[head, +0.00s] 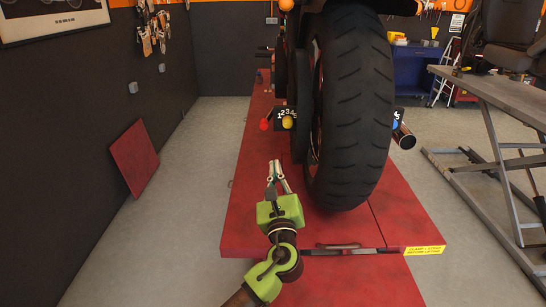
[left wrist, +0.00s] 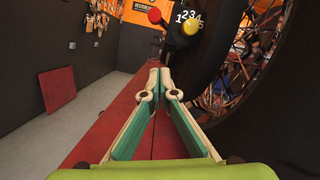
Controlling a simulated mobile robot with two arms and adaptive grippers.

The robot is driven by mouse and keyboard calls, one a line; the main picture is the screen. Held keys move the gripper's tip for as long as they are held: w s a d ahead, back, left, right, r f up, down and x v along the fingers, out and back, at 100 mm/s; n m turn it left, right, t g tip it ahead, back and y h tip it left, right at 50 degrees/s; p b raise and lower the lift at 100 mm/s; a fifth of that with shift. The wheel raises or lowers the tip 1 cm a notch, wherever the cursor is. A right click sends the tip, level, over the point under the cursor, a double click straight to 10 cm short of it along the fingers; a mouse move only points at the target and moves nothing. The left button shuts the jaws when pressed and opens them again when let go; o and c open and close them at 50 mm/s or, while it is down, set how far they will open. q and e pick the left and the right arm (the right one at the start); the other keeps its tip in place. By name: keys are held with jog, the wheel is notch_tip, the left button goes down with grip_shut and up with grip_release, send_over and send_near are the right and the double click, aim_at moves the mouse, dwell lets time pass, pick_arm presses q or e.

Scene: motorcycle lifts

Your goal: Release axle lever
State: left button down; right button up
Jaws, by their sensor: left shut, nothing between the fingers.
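A black plate marked with numbers (head: 285,112) sits left of the motorcycle's rear tyre (head: 355,110). A red knob (head: 264,125) and a yellow knob (head: 288,122) are at this plate. In the left wrist view the red knob (left wrist: 155,15) and yellow knob (left wrist: 191,27) are beyond the fingertips. I cannot tell which knob belongs to the axle lever. My left gripper (head: 274,164) is shut and empty, in front of and below the knobs, apart from them. Its tips meet in the left wrist view (left wrist: 158,66). My right gripper is not in view.
The motorcycle stands on a red lift platform (head: 245,215). A blue knob (head: 395,124) and a pipe end (head: 404,137) are right of the tyre. A grey lift table (head: 500,95) stands at the right. A red panel (head: 134,158) leans on the left wall; the floor before it is clear.

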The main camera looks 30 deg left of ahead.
pick_arm(q)
jog(key=w+a+r+p, duration=0.3)
jog(key=w+a+r, duration=0.3)
jog(key=shift+p, duration=0.3)
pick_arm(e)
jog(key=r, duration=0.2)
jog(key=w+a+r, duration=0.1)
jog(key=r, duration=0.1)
pick_arm(q)
jog(key=shift+f, duration=0.1)
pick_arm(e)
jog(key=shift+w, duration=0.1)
